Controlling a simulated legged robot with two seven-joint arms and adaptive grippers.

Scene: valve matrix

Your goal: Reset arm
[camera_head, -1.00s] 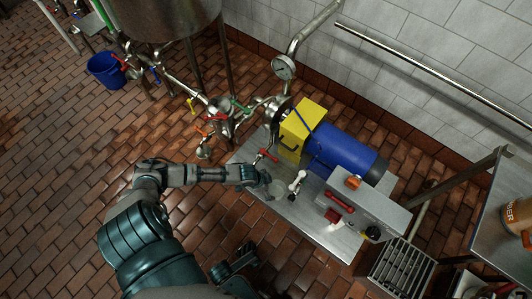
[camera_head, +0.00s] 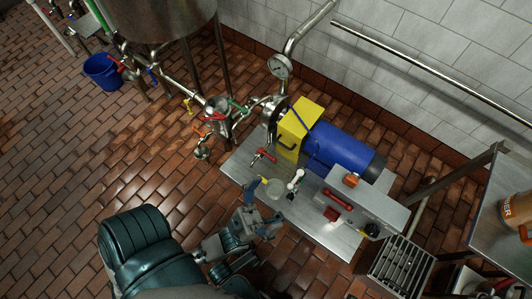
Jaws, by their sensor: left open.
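My left gripper (camera_head: 264,208) is open and empty, just off the lower left edge of the metal bench plate (camera_head: 313,229). My left arm (camera_head: 145,250) is folded low, at the lower left of the view. My right gripper is not in view. On the plate near the gripper stand a red-handled valve (camera_head: 262,156), a white-handled valve (camera_head: 296,180) and a pale round disc (camera_head: 274,188). The gripper appears apart from the valves; whether it touches the plate edge I cannot tell.
A blue motor (camera_head: 340,148) with a yellow guard (camera_head: 300,128) sits on the plate. A grey box (camera_head: 365,200) with a red handle is at its right. Pipes with coloured valves (camera_head: 212,118) run behind. A blue bucket (camera_head: 103,72) is far left. The brick floor at left is open.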

